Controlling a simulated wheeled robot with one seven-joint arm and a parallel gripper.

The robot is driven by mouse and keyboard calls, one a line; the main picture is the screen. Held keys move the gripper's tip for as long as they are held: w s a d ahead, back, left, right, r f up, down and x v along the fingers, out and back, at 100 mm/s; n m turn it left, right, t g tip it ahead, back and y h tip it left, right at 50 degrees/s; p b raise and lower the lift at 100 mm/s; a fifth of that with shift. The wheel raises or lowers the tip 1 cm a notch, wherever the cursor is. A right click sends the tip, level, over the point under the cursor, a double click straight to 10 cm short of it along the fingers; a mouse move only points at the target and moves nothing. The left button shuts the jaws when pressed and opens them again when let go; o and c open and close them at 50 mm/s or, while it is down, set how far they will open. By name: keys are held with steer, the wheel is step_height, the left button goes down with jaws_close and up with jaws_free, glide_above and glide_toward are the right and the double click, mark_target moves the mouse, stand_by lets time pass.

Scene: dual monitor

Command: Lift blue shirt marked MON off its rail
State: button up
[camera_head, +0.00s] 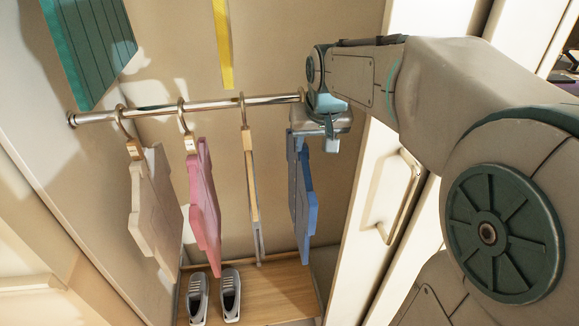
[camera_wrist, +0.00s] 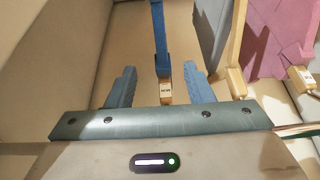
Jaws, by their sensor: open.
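The blue shirt (camera_head: 304,195) hangs at the right end of the metal rail (camera_head: 210,107), seen nearly edge-on. In the wrist view the blue shirt (camera_wrist: 160,35) appears upside down, with a small wooden tag (camera_wrist: 166,90) whose lettering looks like MON. My gripper (camera_head: 318,138) is at the top of the blue shirt, just below the rail's right end. In the wrist view my gripper (camera_wrist: 160,70) is open, one finger on each side of the tagged hanger neck, with gaps on both sides. The hook of the blue shirt is hidden behind my gripper.
Grey shoes (camera_head: 230,293) stand on the wooden shelf (camera_head: 275,295) below. A white door with a handle (camera_head: 405,195) is close at the right.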

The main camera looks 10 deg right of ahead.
mark_target(307, 167)
steer(key=x, duration=0.8)
steer(key=shift+w+d+f+p, duration=0.1)
steer(key=shift+w+f+p, duration=0.1)
steer(key=shift+p, duration=0.2)
steer(key=shift+p+x, duration=0.7)
steer(key=shift+x, duration=2)
steer(key=shift+s, duration=0.2)
jaws_close()
